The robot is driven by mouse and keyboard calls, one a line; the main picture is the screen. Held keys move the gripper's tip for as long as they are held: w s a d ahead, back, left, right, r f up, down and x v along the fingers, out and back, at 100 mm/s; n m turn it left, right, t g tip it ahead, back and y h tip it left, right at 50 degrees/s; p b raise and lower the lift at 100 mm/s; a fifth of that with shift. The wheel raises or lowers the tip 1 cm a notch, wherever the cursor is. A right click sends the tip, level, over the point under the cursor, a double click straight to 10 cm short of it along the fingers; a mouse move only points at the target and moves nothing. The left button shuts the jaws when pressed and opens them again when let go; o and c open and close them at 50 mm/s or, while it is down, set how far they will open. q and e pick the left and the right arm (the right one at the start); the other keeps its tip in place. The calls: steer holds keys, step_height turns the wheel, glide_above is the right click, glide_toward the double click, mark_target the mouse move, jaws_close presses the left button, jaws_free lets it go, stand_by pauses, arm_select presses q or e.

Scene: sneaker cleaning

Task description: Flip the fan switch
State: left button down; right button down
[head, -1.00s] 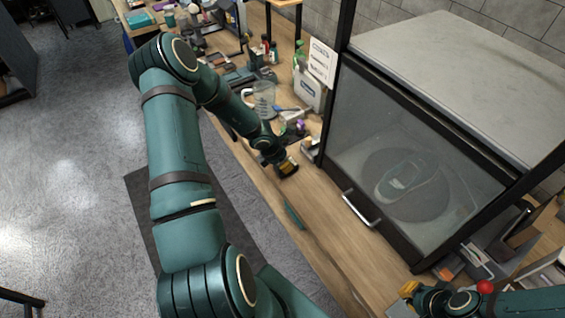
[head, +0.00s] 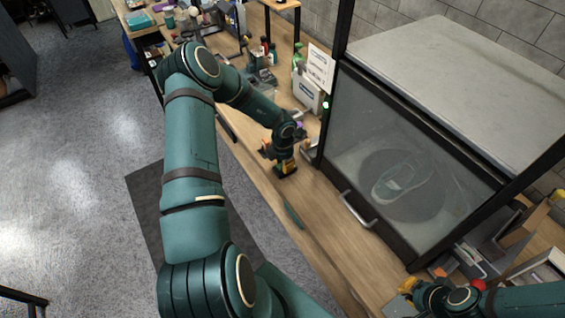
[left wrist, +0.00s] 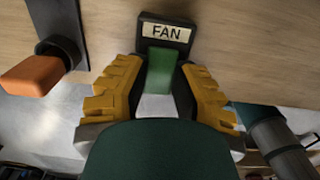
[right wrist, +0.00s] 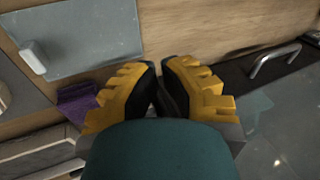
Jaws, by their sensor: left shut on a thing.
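The fan switch is a green lever (left wrist: 160,70) under a black plate with a white FAN label (left wrist: 166,32) in the left wrist view. My left gripper (left wrist: 163,65) has its yellow fingers on both sides of the lever and is shut on it. In the head view my left gripper (head: 285,166) is low against the bench by the cabinet's left corner, and it hides the switch. My right gripper (head: 408,287) is by the cabinet's lower right corner. In the right wrist view its fingertips (right wrist: 161,75) are together with nothing between them.
A glass-fronted cabinet (head: 425,125) with a handle (head: 356,210) holds a sneaker (head: 400,178). A small green light (head: 326,105) glows at its left post. An orange-tipped lever (left wrist: 32,75) is left of the fan switch. A purple cloth (right wrist: 78,100) lies near my right gripper.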

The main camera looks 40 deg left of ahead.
arm_select(q)
steer(key=shift+f+g, duration=0.1)
steer(key=shift+g, duration=0.3)
steer(key=c, duration=0.7)
jaws_free()
step_height(320, 180, up, 12)
steer(key=shift+w, duration=0.25)
steer(key=shift+d, duration=0.1)
